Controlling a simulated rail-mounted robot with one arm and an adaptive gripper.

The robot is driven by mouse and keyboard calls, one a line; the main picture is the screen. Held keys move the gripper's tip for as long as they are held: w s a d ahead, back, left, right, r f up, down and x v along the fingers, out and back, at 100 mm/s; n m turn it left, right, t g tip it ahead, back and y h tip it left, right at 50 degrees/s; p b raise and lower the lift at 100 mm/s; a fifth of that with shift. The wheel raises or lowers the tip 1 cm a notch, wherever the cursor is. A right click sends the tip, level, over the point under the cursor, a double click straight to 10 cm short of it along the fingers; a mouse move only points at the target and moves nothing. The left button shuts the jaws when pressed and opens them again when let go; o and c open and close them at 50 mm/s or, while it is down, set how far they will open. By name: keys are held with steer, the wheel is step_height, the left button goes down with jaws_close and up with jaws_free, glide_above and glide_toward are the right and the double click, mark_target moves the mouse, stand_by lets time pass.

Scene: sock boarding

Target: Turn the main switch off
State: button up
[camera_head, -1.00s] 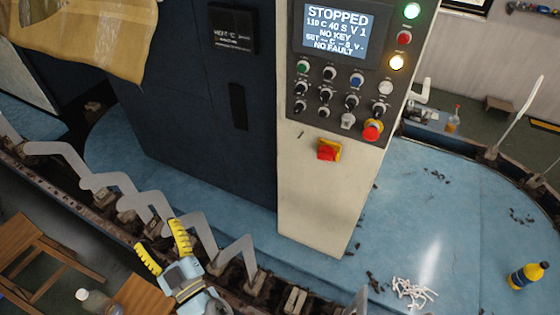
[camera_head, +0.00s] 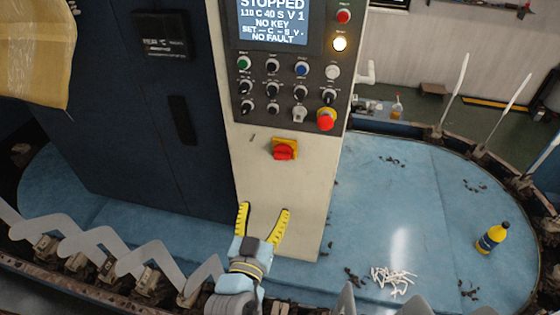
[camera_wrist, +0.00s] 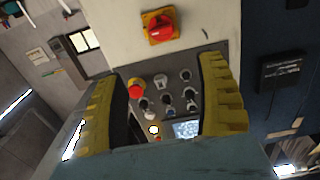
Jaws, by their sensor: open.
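The main switch, a red rotary knob on a yellow plate (camera_head: 284,149), is on the cream front of the control cabinet (camera_head: 245,160), below the button panel. It also shows in the wrist view (camera_wrist: 160,26), at the top middle. My gripper (camera_head: 264,208) is open and empty, its yellow fingers pointing up, below the switch in the head view. In the wrist view the two fingers (camera_wrist: 167,95) stand wide apart, with the panel seen between them. The switch appears clear of both fingers.
Above the switch is a panel with several knobs, a red emergency stop button (camera_head: 326,119) and a screen (camera_head: 272,22) reading "STOPPED". A dark blue cabinet (camera_head: 150,120) adjoins on the left.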

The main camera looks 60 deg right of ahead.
mark_target(281, 160)
steer(key=p+x, duration=0.4)
steer(key=x, duration=1.3)
steer(key=shift+d, duration=0.1)
steer(key=c, duration=1.2)
